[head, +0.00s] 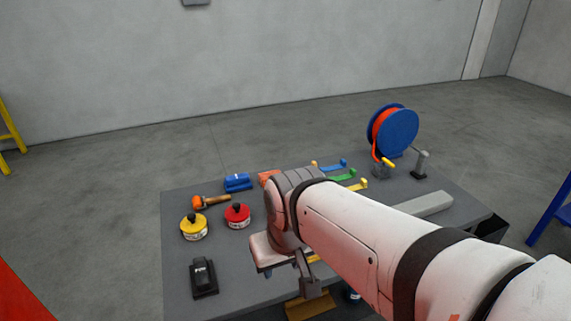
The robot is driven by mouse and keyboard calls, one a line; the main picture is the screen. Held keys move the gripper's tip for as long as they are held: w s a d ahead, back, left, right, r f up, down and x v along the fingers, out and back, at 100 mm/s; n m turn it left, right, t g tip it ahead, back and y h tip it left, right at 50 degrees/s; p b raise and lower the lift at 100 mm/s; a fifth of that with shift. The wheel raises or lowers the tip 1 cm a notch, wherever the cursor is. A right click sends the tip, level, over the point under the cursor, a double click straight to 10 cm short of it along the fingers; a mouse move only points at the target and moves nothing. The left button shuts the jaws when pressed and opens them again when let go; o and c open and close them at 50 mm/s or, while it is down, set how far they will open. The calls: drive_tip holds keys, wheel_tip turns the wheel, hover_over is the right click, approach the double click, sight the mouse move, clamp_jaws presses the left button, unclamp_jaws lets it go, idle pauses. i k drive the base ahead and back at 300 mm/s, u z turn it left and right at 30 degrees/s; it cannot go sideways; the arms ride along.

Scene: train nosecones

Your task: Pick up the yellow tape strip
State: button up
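A yellow strip end (362,184) shows on the grey table just beyond my arm, nearest to the arm in a row of coloured strips. The rest of that strip is hidden behind my arm. A second bit of yellow (314,258) shows under my arm beside the gripper; I cannot tell what it belongs to. My gripper (307,287) points down over the near part of the table, on the near side of the strip row. Only part of its fingers shows, so I cannot see whether it is open or holds anything.
A green strip (343,176) and a blue strip (335,166) lie beyond the yellow one. A blue reel (396,131) stands at the back right. Yellow (194,228) and red (237,216) tins, a hammer (210,201) and a black device (203,278) occupy the left.

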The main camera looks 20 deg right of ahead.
sight(363, 184)
drive_tip(key=u, duration=1.75)
drive_tip(key=k, duration=1.95)
drive_tip(key=z, duration=1.75)
drive_tip(key=i, duration=1.7)
drive_tip(key=z, duration=0.05)
